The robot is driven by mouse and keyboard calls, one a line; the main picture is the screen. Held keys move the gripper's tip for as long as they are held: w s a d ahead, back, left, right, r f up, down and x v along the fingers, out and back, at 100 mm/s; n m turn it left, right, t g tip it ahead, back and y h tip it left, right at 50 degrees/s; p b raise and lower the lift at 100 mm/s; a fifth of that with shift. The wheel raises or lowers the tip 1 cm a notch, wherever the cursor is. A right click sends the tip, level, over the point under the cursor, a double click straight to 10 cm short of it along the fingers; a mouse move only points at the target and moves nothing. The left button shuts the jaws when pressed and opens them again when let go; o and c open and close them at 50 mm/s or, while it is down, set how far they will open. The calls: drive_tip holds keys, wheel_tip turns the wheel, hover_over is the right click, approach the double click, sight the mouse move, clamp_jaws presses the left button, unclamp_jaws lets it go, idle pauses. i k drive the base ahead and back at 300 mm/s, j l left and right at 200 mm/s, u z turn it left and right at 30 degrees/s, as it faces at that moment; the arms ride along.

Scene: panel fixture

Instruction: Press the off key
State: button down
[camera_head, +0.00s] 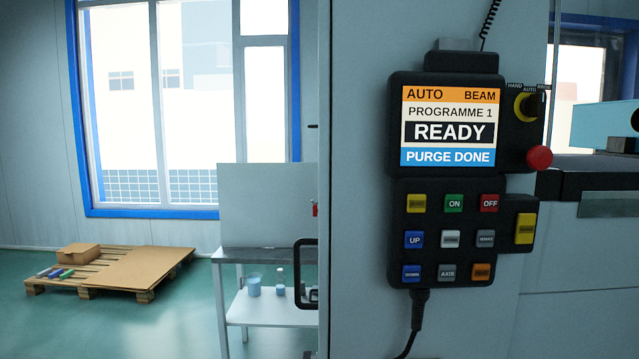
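The off key (489,203) is a red key marked OFF, at the right end of the top row on the black control panel (398,245). A green ON key (454,203) sits directly left of it, and a grey key (485,239) sits below it. The screen (450,126) above the keys reads AUTO, BEAM, PROGRAMME 1, READY and PURGE DONE. Nothing covers the off key. My gripper is not in view.
A red mushroom button (539,157) and a yellow-black rotary switch (527,106) stick out right of the screen. A yellow key (524,228) sits on a side tab. A black handle (300,270) and a white table (265,253) are at left. A cable hangs below the panel.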

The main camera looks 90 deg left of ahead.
sight(489, 202)
drive_tip(key=u, duration=2.7)
